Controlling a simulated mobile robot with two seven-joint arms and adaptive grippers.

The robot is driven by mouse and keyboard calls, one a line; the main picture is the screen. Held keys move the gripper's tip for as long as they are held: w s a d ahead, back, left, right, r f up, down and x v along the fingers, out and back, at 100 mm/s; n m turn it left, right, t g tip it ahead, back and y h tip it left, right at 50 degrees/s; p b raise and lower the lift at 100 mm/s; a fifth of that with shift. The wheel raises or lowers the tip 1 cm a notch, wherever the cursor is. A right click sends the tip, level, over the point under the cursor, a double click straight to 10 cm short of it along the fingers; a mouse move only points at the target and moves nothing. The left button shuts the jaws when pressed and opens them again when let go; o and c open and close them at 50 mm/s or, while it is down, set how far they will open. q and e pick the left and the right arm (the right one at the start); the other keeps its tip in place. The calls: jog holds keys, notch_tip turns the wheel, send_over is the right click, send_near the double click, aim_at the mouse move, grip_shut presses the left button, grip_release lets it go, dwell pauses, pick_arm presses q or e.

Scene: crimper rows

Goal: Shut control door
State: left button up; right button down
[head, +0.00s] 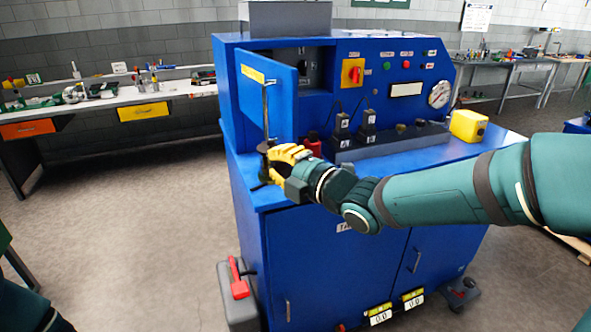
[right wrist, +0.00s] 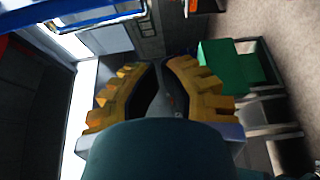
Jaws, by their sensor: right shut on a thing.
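The control door (head: 268,98) is a blue panel with a yellow label, standing open at the left of the control panel on the blue machine (head: 340,245). The dark compartment (head: 311,68) behind it shows. My right gripper (head: 270,164) is below the door, over the machine's left worktop corner, shut on a dark thing (head: 263,147) with a thin upright rod. The rod rises in front of the door; whether it touches the door I cannot tell. In the right wrist view my yellow fingers (right wrist: 165,68) show, but the held thing is unclear. My left gripper is out of view.
A red bottle-like thing (head: 312,143), black blocks (head: 342,130) and a yellow container (head: 468,126) stand on the worktop. A workbench (head: 110,98) is at the left. A grey unit with a red part (head: 238,284) is low by the machine.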

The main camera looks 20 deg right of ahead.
jog(key=w+d, duration=0.1)
jog(key=w+d+p, duration=0.1)
jog(key=w, duration=0.1)
jog(key=shift+w+d, duration=0.2)
jog(key=shift+w, duration=0.1)
jog(key=shift+d, duration=0.1)
dwell(0.3)
